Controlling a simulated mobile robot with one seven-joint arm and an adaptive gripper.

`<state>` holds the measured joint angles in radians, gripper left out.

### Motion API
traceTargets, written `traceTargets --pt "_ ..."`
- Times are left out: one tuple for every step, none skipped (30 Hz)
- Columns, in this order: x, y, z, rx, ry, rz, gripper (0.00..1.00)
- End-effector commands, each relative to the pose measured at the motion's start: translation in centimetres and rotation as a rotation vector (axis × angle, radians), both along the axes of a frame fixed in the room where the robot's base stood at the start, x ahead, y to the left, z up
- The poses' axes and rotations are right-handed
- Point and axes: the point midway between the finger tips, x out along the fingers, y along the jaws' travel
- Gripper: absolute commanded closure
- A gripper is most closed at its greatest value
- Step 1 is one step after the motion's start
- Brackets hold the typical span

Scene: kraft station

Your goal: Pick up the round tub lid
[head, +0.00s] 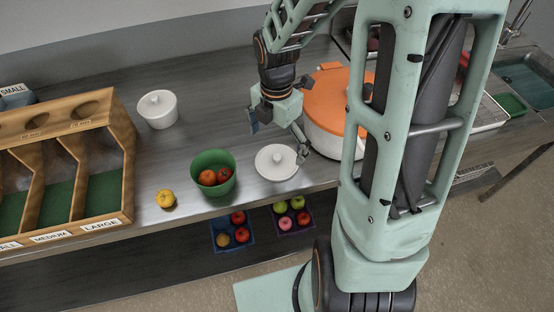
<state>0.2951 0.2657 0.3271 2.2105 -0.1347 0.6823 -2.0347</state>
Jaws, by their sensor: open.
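The round tub lid (277,163) is a white disc with a small knob, lying flat on the grey counter near its front edge. My gripper (279,142) is open and empty, pointing down above and just behind the lid. One finger hangs to the left of the knob and the other to the right, close to the lid's right rim. I cannot tell whether that finger touches the lid.
A green bowl (207,163) with red fruit stands left of the lid. An orange-lidded white container (326,146) is close on the right. A wooden sorting box (127,165) is at left, with a yellow fruit (166,198) nearby.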

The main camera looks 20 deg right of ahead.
Motion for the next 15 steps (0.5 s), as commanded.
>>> traceTargets --pt "-0.2 0.0 -0.7 0.001 0.006 0.0 0.0" --pt "-0.3 0.0 -1.2 0.001 0.007 0.001 0.0" --pt "-0.3 0.0 -1.9 0.001 0.007 0.002 0.0" --pt "-0.3 0.0 -2.3 0.001 0.006 0.003 0.0" --pt "-0.4 0.0 -2.8 0.001 0.006 0.002 0.0" --pt "-0.3 -0.1 -3.3 0.001 0.004 0.001 0.0" --pt "-0.3 -0.1 -3.7 0.001 0.004 0.0 0.0" --pt "-0.3 -0.1 -4.0 0.001 0.004 0.0 0.0" --pt "-0.2 -0.1 -4.3 0.001 0.003 0.0 0.0" --pt "-0.2 -0.1 -4.4 0.001 0.002 0.001 0.0" --pt "-0.2 -0.1 -4.5 0.0 0.001 0.001 0.0" --pt "-0.2 -0.1 -4.6 0.0 0.001 0.001 0.0" --pt "-0.2 -0.1 -4.6 0.0 0.001 0.001 0.0" --pt "-0.2 -0.1 -4.6 0.0 0.001 0.001 0.0" --pt "-0.2 -0.1 -4.6 0.0 0.001 0.0 0.0"
